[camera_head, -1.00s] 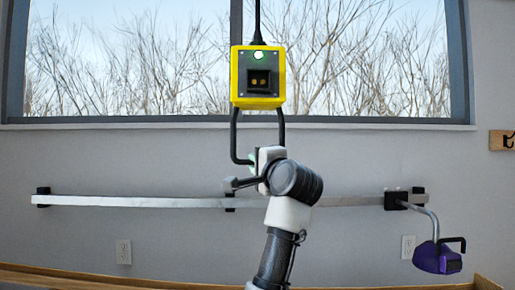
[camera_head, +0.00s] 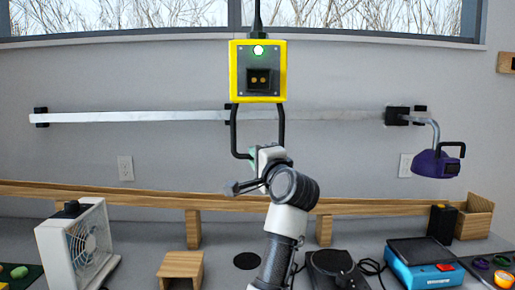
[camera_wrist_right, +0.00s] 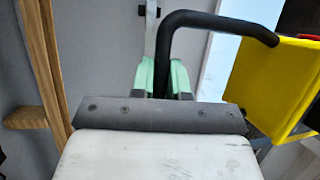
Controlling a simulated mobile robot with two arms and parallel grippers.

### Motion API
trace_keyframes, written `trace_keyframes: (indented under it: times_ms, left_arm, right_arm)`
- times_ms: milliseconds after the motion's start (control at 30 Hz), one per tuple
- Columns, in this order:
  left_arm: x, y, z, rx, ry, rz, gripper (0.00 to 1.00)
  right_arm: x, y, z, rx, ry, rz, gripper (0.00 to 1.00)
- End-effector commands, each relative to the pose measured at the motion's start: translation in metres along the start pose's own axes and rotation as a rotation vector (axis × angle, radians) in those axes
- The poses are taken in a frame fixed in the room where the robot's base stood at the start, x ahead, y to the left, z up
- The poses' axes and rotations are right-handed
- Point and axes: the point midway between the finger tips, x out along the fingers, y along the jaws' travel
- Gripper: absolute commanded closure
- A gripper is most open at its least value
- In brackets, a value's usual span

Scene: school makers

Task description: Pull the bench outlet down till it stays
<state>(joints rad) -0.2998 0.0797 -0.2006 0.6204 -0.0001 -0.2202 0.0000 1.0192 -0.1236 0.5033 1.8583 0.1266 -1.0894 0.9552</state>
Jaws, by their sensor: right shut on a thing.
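The bench outlet (camera_head: 258,55) is a yellow box with a dark grey face, a black socket and a lit green-white light. It hangs upright on a black cord (camera_head: 257,14) in front of the wall. A black loop handle (camera_head: 282,128) hangs below it. My right gripper (camera_head: 262,158) is shut on the bottom of this handle. In the right wrist view, the pale green fingertips (camera_wrist_right: 164,78) close around the black bar, with the yellow outlet (camera_wrist_right: 277,85) to the right. The arm hides part of the handle's bottom. My left gripper is not in view.
A metal rail (camera_head: 150,117) runs along the wall behind, with a purple lamp-like device (camera_head: 430,164) at its right. Below are a wooden shelf (camera_head: 100,194), a white fan (camera_head: 80,245), a wooden box (camera_head: 180,268) and a blue scale (camera_head: 415,265). The air around the outlet is clear.

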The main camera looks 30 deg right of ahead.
Motion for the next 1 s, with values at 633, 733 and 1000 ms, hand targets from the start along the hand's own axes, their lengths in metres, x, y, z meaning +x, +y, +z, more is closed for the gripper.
trace_keyframes:
  times_ms: [633,733,1000]
  left_arm:
    - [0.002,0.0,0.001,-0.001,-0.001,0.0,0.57]
    - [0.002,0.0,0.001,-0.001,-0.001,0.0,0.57]
    - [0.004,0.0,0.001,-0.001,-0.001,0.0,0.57]
  right_arm:
    - [-0.001,0.005,0.0,0.0,-0.001,0.002,0.61]
    - [-0.001,0.004,0.0,0.0,-0.001,0.001,0.61]
    - [-0.013,0.005,0.0,0.0,0.0,0.0,0.61]
